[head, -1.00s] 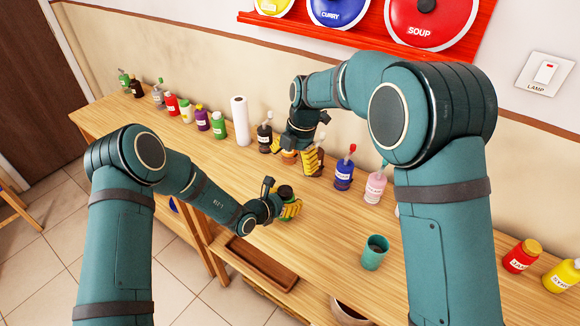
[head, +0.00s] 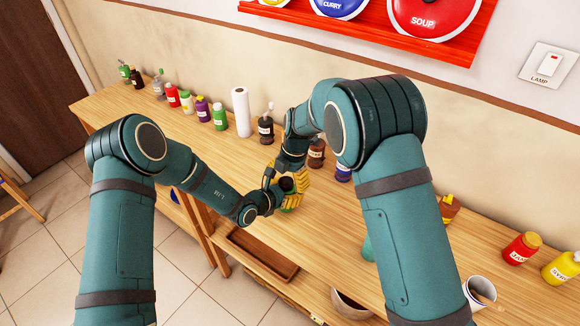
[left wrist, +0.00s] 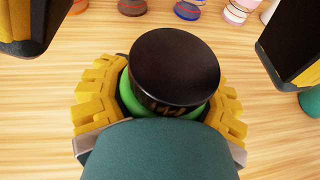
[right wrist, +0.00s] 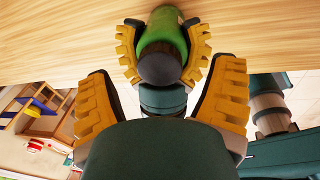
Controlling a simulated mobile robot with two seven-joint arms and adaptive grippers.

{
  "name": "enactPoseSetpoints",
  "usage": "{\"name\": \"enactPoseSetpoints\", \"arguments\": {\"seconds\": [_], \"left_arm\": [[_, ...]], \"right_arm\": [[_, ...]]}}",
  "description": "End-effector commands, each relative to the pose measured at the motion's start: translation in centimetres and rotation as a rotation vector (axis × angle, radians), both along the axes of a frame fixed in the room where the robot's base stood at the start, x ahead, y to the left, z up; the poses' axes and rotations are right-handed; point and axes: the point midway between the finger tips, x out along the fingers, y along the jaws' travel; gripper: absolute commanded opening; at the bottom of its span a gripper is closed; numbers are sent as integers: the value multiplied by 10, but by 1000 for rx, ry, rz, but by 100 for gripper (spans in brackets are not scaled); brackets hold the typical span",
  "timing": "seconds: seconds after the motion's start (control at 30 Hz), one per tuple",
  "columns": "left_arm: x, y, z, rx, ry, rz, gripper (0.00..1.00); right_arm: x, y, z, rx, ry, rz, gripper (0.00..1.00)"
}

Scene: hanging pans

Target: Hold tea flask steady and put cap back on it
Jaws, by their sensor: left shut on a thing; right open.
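The tea flask is green (left wrist: 128,98), with a round black cap-like top (left wrist: 175,65) on it. I cannot tell whether that top is fastened. My left gripper (left wrist: 158,100) is shut around the flask's body with its yellow fingers and holds it upright near the table's front. In the right wrist view, the flask (right wrist: 162,30) stands between the left fingers, its dark top towards the camera. My right gripper (right wrist: 165,85) is open, its fingers apart on either side of the dark top, seemingly not touching it. In the head view, the right gripper (head: 302,178) partly hides the flask.
The wooden table (head: 340,245) carries a row of bottles along the wall, with a paper roll (head: 241,112). A red jar (head: 522,248) and a yellow bottle (head: 562,268) stand at the right. A brown tray (head: 262,254) lies below the front edge.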

Motion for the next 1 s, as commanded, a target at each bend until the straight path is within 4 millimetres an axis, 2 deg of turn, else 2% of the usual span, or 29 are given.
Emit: {"name": "enactPoseSetpoints", "arguments": {"seconds": [0.2, 0.5, 0.53, 0.67, 0.7, 0.77, 0.9, 0.93, 1.0], "left_arm": [[0, 0, 0, -1, -1, 0, 0], [0, 0, 0, -1, -1, 0, 0], [0, 0, 0, -1, -1, 0, 0], [0, 0, 0, -1, -1, 0, 0], [0, 0, 0, -1, -1, 0, 0], [0, 0, 0, -1, -1, 0, 0], [0, 0, 0, 0, -1, 1, 0], [0, 0, 0, 0, -1, 1, 0], [0, 0, 0, 0, -1, 1, 0]], "right_arm": [[0, 2, -14, -1, 0, 0, 83], [0, 2, -15, -1, -1, 0, 83], [0, 2, -15, -1, -1, 0, 80], [0, 2, -14, -1, -1, 0, 34], [0, 2, -14, -1, -1, 0, 20], [0, 2, -14, -1, -1, 0, 0], [0, 2, -14, -1, 0, 0, 0], [0, 2, -15, -1, 0, 0, 52], [0, 2, -15, -1, 0, 0, 70]]}}
